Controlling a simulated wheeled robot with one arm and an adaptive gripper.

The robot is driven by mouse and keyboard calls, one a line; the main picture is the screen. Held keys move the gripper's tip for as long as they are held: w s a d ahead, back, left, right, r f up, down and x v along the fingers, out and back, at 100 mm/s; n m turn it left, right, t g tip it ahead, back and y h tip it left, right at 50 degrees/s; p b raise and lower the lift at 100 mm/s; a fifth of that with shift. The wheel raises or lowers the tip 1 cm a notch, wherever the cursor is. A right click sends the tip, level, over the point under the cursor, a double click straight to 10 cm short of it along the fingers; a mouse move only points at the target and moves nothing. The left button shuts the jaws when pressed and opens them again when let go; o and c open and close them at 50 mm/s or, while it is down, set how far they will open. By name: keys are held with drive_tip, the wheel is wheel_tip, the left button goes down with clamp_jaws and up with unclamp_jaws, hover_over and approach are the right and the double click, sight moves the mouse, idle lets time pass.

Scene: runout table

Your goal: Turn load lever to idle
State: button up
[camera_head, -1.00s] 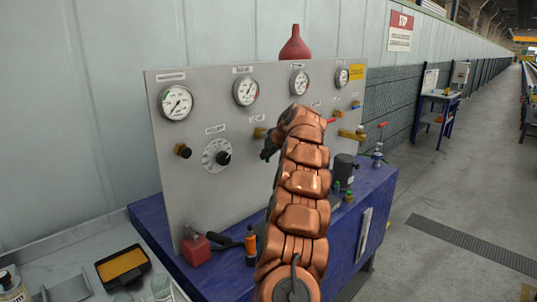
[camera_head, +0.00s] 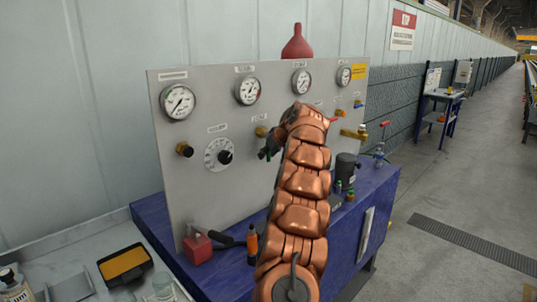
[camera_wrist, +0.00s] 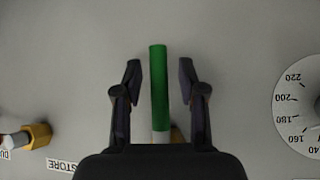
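A lever with a green handle (camera_wrist: 158,85) stands out against the grey panel in the wrist view. I take it as the load lever, but its own label does not show. My gripper (camera_wrist: 160,88) is open, with one finger on each side of the green handle. A gap shows between the handle and each finger. The lever's base is hidden behind my gripper's body. In the head view my gripper (camera_head: 268,152) is at the middle of the grey panel (camera_head: 215,190), and my arm hides much of the lever area.
A numbered dial (camera_wrist: 306,105) is beside the gripper, with its knob (camera_head: 225,157) in the head view. A brass fitting (camera_wrist: 28,137) is on the other side. Gauges (camera_head: 178,102) line the panel's top. A red block (camera_head: 197,248) stands on the blue bench (camera_head: 150,215).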

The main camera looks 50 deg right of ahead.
drive_tip(key=shift+s+r, duration=0.1)
drive_tip(key=v, duration=1.2)
idle(0.6)
